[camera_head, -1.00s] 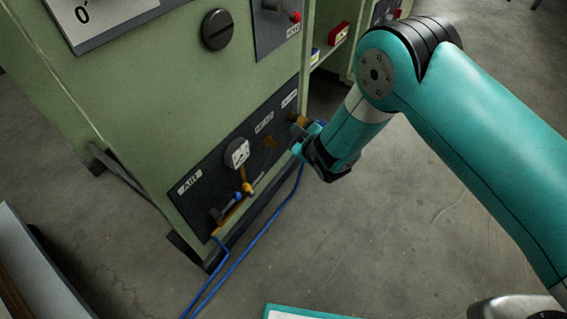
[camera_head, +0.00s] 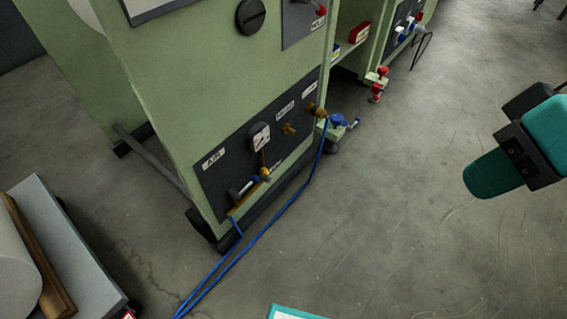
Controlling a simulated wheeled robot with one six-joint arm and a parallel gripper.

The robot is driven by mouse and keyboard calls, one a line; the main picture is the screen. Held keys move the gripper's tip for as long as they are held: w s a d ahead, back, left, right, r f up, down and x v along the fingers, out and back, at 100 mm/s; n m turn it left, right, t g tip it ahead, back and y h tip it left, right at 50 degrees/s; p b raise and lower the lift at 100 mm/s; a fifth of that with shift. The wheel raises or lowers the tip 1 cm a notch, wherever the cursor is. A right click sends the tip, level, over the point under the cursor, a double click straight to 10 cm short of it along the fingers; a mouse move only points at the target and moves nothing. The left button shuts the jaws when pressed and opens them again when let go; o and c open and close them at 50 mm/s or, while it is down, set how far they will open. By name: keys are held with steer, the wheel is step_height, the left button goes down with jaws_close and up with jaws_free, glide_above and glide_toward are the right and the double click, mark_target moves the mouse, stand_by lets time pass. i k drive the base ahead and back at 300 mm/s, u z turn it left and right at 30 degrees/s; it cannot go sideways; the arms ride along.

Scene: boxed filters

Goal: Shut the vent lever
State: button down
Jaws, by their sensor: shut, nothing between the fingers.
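The dark lower panel (camera_head: 222,180) of the green cabinet carries a white round gauge (camera_head: 260,137), brass fittings and small labels. One label reads AIR; the others are too small to read surely, so I cannot tell which handle is the vent lever. A grey-and-blue handle (camera_head: 242,189) sits low on the panel, beside a yellow fitting (camera_head: 265,174). A brass knob (camera_head: 288,129) sits right of the gauge. A brass fitting (camera_head: 316,111) at the panel's right end meets the blue hose.
A blue hose (camera_head: 262,233) runs from the panel down across the floor. A blue-handled valve (camera_head: 338,120) stands just right of the cabinet, with red-handled valves (camera_head: 376,84) farther back. A grey platform (camera_head: 75,245) is at lower left.

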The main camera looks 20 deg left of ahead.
mark_target(263, 171)
steer(key=z, duration=0.2)
steer(key=k, duration=0.25)
steer(key=u, duration=0.75)
steer(key=i, duration=1.05)
steer(key=z, duration=0.55)
